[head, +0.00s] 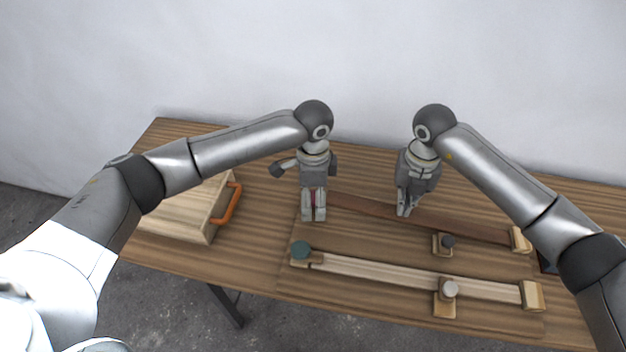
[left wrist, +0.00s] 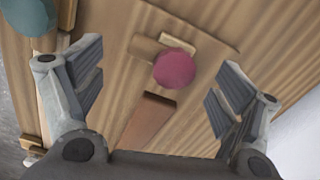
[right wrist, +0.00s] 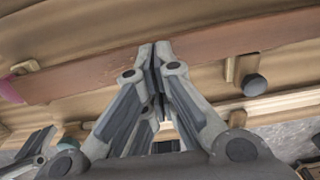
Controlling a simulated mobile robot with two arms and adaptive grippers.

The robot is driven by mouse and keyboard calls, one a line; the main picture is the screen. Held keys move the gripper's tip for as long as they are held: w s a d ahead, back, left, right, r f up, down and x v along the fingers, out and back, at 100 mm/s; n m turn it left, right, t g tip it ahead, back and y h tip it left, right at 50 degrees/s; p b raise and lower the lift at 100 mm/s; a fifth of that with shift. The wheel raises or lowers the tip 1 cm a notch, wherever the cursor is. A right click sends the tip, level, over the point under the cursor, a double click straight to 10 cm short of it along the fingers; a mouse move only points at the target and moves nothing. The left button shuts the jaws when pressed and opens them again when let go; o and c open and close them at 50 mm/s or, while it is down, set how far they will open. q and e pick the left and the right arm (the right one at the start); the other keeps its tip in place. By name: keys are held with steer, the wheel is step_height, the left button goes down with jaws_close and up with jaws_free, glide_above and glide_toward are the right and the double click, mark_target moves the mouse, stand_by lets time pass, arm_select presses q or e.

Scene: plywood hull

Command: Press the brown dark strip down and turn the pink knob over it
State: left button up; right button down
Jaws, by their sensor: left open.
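The brown dark strip (head: 465,226) runs across the board, its right end at a pale wooden block (head: 520,240). In the left wrist view the strip's near end (left wrist: 148,122) lies just beside the pink knob (left wrist: 174,68). The knob is round, on a small wooden mount; it does not appear to cover the strip. My left gripper (head: 313,211) points down with its fingers apart, one on each side of the knob. My right gripper (right wrist: 155,48) is shut, its tips at the strip's face; whether they touch is unclear. The pink knob also shows at the right wrist view's left edge (right wrist: 9,91).
A pale strip (head: 410,277) lies in front, with a teal knob (head: 301,250) at its left end and a light grey knob (head: 449,288). A dark grey knob (head: 448,241) stands between the strips. A wooden box (head: 185,215) with an orange handle (head: 228,205) is at left.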

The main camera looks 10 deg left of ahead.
mark_target(313, 201)
arm_select(q)
steer(key=shift+f, duration=1.5)
steer(key=c, duration=1.1)
arm_select(e)
steer(key=shift+f, duration=0.15)
steer(key=shift+f, duration=0.6)
steer(key=shift+f, duration=0.2)
